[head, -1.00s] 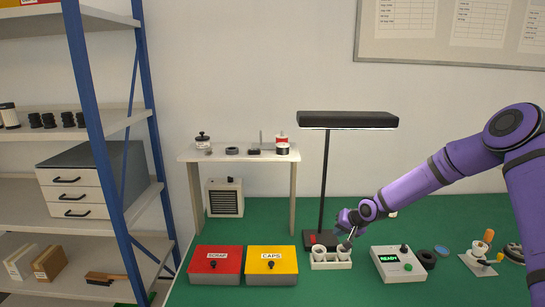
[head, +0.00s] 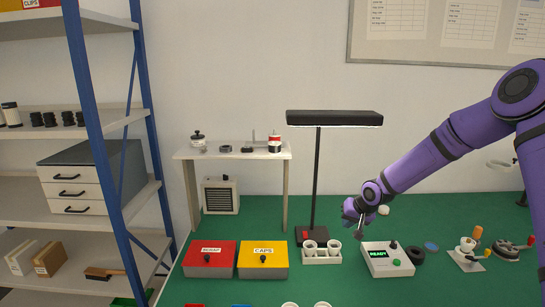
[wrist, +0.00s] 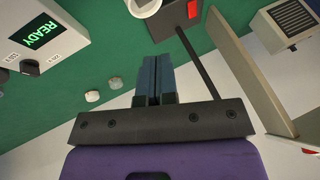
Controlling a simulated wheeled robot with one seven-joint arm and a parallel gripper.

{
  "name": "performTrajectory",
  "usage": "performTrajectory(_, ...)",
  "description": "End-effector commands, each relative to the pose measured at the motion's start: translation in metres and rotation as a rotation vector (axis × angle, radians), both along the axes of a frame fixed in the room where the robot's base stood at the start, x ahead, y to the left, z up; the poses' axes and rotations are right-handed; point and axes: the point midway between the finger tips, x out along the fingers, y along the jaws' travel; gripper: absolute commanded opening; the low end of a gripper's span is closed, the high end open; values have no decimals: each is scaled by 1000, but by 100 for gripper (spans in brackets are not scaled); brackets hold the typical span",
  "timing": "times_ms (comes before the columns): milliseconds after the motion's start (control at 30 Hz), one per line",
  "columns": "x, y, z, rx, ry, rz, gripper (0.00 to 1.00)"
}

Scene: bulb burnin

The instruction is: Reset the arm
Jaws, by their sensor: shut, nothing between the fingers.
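My gripper (head: 360,231) is at the end of my purple arm, above the green bench between the white cup holder (head: 321,257) and the tester box (head: 387,262) with its lit READY display. In the wrist view my gripper (wrist: 154,62) has its two dark fingers together with nothing between them. The READY box (wrist: 38,40) shows at the upper left there. It touches nothing that I can see.
A black desk lamp (head: 334,118) stands just left of my gripper. The red SCRAP box (head: 208,262) and yellow CAPS box (head: 262,263) sit further left. A small raised shelf (head: 233,154) stands behind them. Loose parts and fixtures lie right of the tester.

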Motion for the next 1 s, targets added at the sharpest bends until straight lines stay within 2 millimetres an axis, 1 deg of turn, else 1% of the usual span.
performTrajectory(33, -4, -1, 13, -27, -5, 9, 0)
performTrajectory(167, -22, -7, 46, -111, -1, 26, 0)
performTrajectory(200, -28, -9, 58, -138, -1, 30, 0)
performTrajectory(467, -76, -22, 130, -290, 6, 42, 0)
performTrajectory(600, -107, -29, 167, -356, 9, 39, 0)
performTrajectory(767, -145, -35, 207, -414, 10, 26, 0)
performTrajectory(900, -183, -40, 238, -450, 10, 15, 0)
performTrajectory(967, -199, -42, 250, -460, 9, 8, 0)
performTrajectory(1000, -211, -42, 258, -467, 9, 6, 0)
